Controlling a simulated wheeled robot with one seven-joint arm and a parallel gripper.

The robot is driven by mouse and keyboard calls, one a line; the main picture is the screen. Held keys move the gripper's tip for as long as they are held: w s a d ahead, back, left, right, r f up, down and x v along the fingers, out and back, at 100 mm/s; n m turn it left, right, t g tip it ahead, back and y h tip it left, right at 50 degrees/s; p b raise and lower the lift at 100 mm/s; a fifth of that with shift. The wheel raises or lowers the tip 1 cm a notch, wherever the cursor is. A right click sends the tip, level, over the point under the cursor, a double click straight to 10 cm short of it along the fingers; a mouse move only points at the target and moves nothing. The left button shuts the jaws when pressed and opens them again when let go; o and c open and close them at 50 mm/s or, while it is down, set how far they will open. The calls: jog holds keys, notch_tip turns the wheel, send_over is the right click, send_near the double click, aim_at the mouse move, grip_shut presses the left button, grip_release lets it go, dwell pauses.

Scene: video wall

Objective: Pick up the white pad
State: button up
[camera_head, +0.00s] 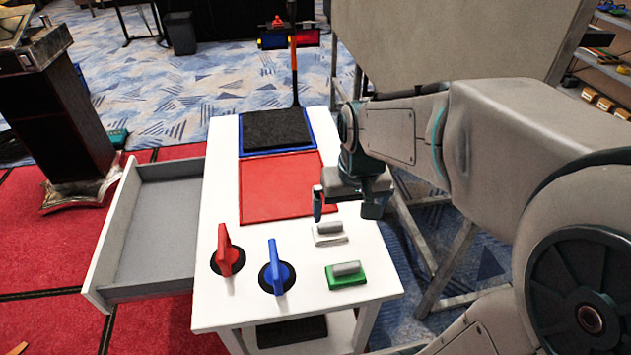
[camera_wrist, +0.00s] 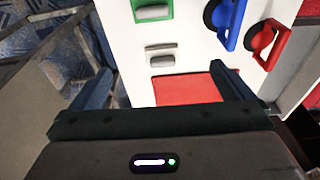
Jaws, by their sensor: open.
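The white pad (camera_head: 331,240), a small white block with a grey handle, sits on the white table, right of centre. It also shows in the wrist view (camera_wrist: 161,61), beyond and between the fingertips. My gripper (camera_head: 345,208) is open and empty, just behind and above the pad in the head view. In the wrist view my gripper (camera_wrist: 162,72) has its two fingers spread wide, with nothing between them. The exact height above the table is hard to tell.
A green pad (camera_head: 346,276) with a grey handle lies in front of the white one. A red knob (camera_head: 226,252) and blue knob (camera_head: 275,268) stand to the left. A red mat (camera_head: 275,188) and black-topped blue tray (camera_head: 243,152) lie behind. An open drawer (camera_head: 105,243) juts left.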

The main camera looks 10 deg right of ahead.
jog(key=w+f+g+p, duration=0.1)
jog(key=w+f, duration=0.2)
jog(key=w, duration=0.5)
send_over(330, 224)
notch_tip(330, 224, down, 5)
jog(key=shift+g, duration=0.4)
jog(key=f, duration=0.6)
jog(key=f+p, duration=0.1)
jog(key=f, duration=0.1)
jog(key=shift+w+d+f, duration=0.25)
jog(key=shift+w+f, duration=0.1)
jog(key=shift+f, duration=0.05)
jog(key=f, duration=0.2)
jog(key=f+p, duration=0.1)
jog(key=f, duration=0.1)
jog(key=shift+s+a, duration=0.2)
jog(key=shift+s, duration=0.1)
jog(key=shift+f, duration=0.6)
jog(key=c, duration=0.8)
